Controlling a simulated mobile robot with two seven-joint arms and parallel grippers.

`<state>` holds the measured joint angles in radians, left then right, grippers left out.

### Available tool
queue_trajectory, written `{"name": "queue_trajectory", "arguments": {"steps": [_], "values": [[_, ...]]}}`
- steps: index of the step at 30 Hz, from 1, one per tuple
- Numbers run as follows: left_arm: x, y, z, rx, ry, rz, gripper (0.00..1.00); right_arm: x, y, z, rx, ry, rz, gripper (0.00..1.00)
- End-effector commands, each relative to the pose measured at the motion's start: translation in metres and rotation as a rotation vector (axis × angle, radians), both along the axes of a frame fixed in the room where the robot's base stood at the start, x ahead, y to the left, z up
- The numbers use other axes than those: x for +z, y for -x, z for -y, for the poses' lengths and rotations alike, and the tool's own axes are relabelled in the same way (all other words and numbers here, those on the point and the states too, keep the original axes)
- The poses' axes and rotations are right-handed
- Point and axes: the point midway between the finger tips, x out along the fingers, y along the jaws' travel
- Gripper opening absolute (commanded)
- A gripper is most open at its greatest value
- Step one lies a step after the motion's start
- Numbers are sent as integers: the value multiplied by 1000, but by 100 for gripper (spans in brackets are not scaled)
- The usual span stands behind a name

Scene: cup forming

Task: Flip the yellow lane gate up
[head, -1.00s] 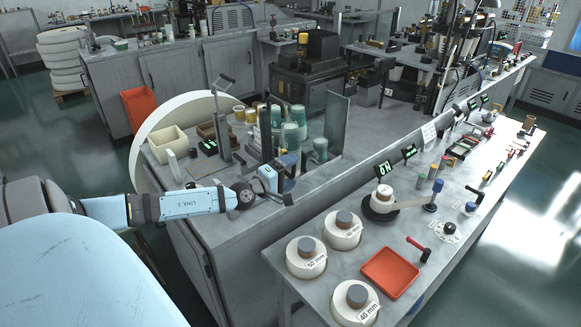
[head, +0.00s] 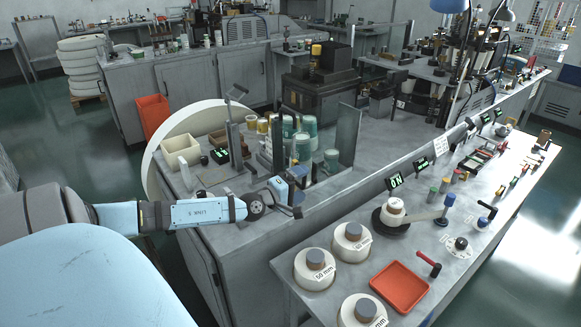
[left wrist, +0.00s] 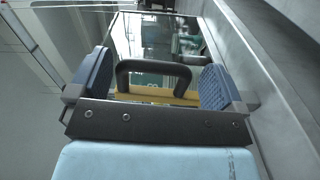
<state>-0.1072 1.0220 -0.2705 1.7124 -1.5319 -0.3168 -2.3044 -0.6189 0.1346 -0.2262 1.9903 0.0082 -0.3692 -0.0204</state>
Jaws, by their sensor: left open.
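In the left wrist view, a yellow strip (left wrist: 178,99), which looks like part of the yellow lane gate, lies crosswise. A dark arched handle (left wrist: 152,68) stands in front of it. My left gripper (left wrist: 155,63) is open, with one blue pad on each side of the handle. I see gaps between pads and handle; whether any part touches is unclear. In the head view my left gripper (head: 290,196) is low at the near edge of the back bench, and the gate cannot be made out there. My right gripper is not in view.
A clear upright panel (head: 347,136) stands right of my left gripper. Green and yellow cups (head: 303,146) stand behind it. A long grey rail (head: 408,166) divides this bench from the front bench, which holds a red tray (head: 399,287) and white round pieces (head: 315,268).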

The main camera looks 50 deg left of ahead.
Motion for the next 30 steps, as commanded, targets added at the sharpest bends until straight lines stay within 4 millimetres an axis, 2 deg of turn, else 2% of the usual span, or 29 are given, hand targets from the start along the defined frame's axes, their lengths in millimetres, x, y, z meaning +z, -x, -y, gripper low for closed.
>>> {"name": "queue_trajectory", "arguments": {"steps": [5,19,30], "values": [[-1,16,-2,-1,-2,-3,96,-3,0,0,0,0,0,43],[-2,82,-6,-2,-2,-6,96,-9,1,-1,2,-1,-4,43],[-1,123,-9,0,-1,-5,96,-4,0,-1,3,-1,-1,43]]}}
